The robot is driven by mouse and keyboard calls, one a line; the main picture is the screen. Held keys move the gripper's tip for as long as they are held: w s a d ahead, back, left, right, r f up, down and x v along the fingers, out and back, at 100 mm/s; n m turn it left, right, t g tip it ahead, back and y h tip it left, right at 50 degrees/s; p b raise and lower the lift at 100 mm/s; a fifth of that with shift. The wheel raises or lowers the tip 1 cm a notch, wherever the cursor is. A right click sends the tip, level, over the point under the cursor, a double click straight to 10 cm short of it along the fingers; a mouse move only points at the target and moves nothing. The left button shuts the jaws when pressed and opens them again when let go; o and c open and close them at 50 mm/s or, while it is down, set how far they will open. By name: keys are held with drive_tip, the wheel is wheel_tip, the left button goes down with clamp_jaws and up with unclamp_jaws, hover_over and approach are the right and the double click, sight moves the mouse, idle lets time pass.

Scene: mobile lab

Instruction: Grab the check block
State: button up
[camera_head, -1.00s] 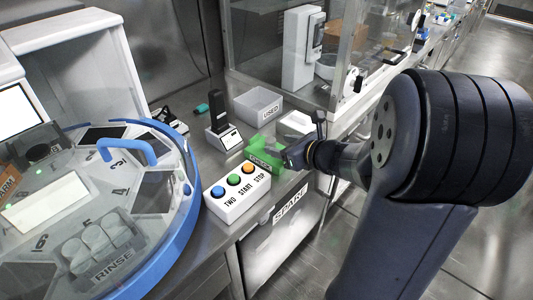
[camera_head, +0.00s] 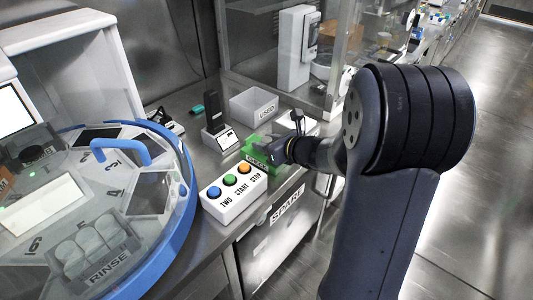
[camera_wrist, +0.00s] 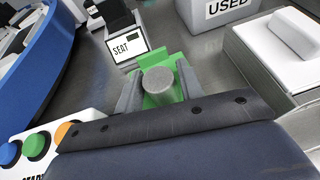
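A green holder (camera_head: 253,152) with a dark label sits on the steel bench beside the button box. It also shows in the wrist view (camera_wrist: 148,57). A grey round-topped cylinder (camera_wrist: 159,79) stands upright at the holder in the wrist view. I cannot read a label on it, so I cannot tell if it is the check block. My gripper (camera_wrist: 158,92) has its two grey fingers apart, one on each side of the cylinder. Green shows between the fingers. In the head view my gripper (camera_head: 277,152) is at the holder, and its fingertips are hidden.
A button box (camera_head: 234,193) stands front-left of the holder. A small device with a display (camera_head: 222,138) is behind it. A grey USED bin (camera_head: 254,105) and a white box (camera_head: 300,122) are close by. The round blue-rimmed machine (camera_head: 185,215) fills the left.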

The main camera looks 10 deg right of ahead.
clamp_jaws()
